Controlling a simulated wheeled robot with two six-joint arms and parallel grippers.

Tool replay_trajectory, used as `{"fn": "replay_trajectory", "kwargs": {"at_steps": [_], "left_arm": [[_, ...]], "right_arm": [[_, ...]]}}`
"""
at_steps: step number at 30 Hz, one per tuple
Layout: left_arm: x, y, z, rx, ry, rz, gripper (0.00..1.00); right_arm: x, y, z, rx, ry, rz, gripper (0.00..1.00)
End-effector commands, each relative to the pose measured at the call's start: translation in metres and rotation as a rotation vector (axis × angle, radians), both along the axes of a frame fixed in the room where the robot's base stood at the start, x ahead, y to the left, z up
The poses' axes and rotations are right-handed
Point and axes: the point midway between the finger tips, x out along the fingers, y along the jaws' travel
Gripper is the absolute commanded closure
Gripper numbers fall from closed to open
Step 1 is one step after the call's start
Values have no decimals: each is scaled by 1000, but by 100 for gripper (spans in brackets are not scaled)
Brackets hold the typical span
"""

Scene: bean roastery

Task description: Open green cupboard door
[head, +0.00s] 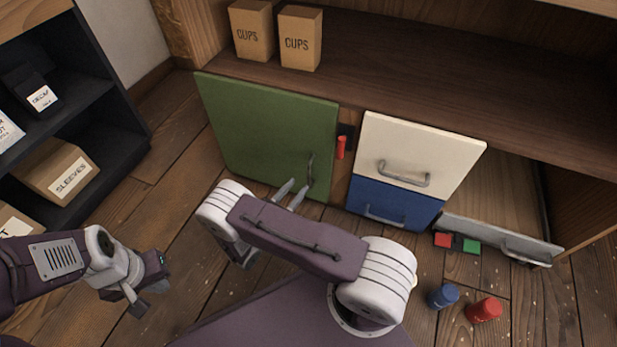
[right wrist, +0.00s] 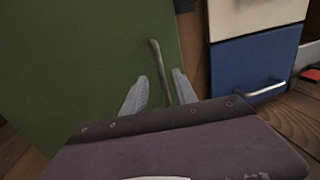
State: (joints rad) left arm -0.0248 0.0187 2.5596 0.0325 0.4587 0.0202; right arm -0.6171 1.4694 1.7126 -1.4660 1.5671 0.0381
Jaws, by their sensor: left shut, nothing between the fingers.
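The green cupboard door (head: 262,125) is at the left of the low wooden cabinet and looks shut against it. Its dark bar handle (head: 310,170) stands near the right edge of the door. My right gripper (head: 298,188) is open in front of the door, near the handle. In the right wrist view the handle (right wrist: 158,68) shows between the two spread fingers (right wrist: 160,86); I cannot tell whether they touch it. The green door (right wrist: 85,65) fills the left of that view. My left gripper (head: 147,290) is shut and empty, low over the floor at the left.
A red latch-like piece (head: 341,148) sits beside the door. A white drawer (head: 425,148) and blue drawer (head: 395,203) are right of it. A grey panel (head: 500,238) lies lowered. Blue (head: 443,296) and red (head: 484,310) containers stand on the floor. A dark shelf (head: 120,115) stands left.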

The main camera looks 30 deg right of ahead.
Motion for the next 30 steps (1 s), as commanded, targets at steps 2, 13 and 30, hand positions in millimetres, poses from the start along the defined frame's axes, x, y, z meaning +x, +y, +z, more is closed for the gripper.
{"fn": "replay_trajectory", "kwargs": {"at_steps": [2, 13, 30], "left_arm": [[0, 0, -18, 0, 0, 0, 100], [0, 0, -50, 0, 1, 0, 100], [0, 0, -49, 0, 1, 0, 100]], "right_arm": [[7, -16, -8, 0, 0, -7, 66], [36, -66, -3, 0, -1, -3, 66], [37, -68, -1, 0, 0, -2, 100]]}}
